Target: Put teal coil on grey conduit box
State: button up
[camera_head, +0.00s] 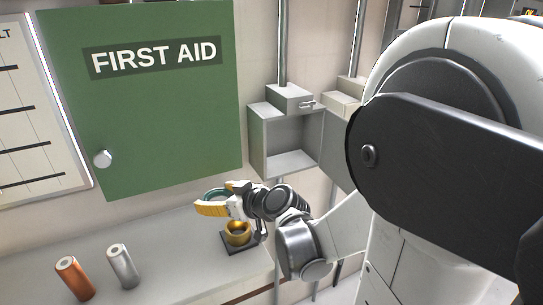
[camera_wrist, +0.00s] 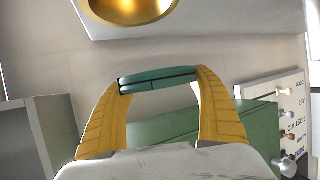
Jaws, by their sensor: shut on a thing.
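The teal coil (camera_wrist: 157,79) is held between the two yellow fingertips of my gripper (camera_wrist: 156,84) in the wrist view. In the head view my gripper (camera_head: 213,197) is shut on the coil (camera_head: 211,193) above the counter, in front of the green cabinet. Fingers partly hide the coil there. The grey conduit box (camera_head: 257,140) is on the wall, right of and above my gripper. Its front is open and its inside looks empty. A smaller grey box (camera_head: 288,94) with a latch sits on its top. The coil is apart from both.
A gold bowl (camera_head: 238,228) on a dark plate is on the counter (camera_head: 165,262) just below my gripper. Copper (camera_head: 74,278) and silver (camera_head: 123,266) cylinders stand at front left. The green first aid cabinet (camera_head: 150,120) is behind. Conduits rise above the grey box.

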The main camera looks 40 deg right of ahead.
jog(key=s+d+r+m+h+p, duration=0.2)
jog(key=s+d+r+h+p, duration=0.15)
jog(key=s+d, duration=0.65)
jog(key=s+d+r+m+h+p, duration=0.25)
jog(key=s+d+r, duration=0.35)
jog(key=d, duration=0.5)
jog(key=b, duration=0.2)
send_near(278, 155)
jog(key=shift+y, duration=0.3)
jog(key=w+r, duration=0.2)
jog(key=w+d+r, duration=0.1)
jog(key=w+r, duration=0.1)
jog(key=r, duration=0.1)
jog(key=shift+d, duration=0.1)
jog(key=shift+w+d+f+b, duration=0.15)
jog(key=shift+f+b, duration=0.1)
jog(key=shift+f, duration=0.25)
jog(key=shift+w+a+f+b, duration=0.15)
jog(key=shift+f+b, duration=0.1)
jog(key=shift+f, duration=0.3)
notch_tip(278, 155, down, 4)
jog(key=shift+s+d+f+b, duration=0.1)
jog(key=shift+f+b, duration=0.1)
jog(key=shift+b, duration=0.7)
jog(key=shift+w+f, duration=0.2)
jog(key=shift+w, duration=0.05)
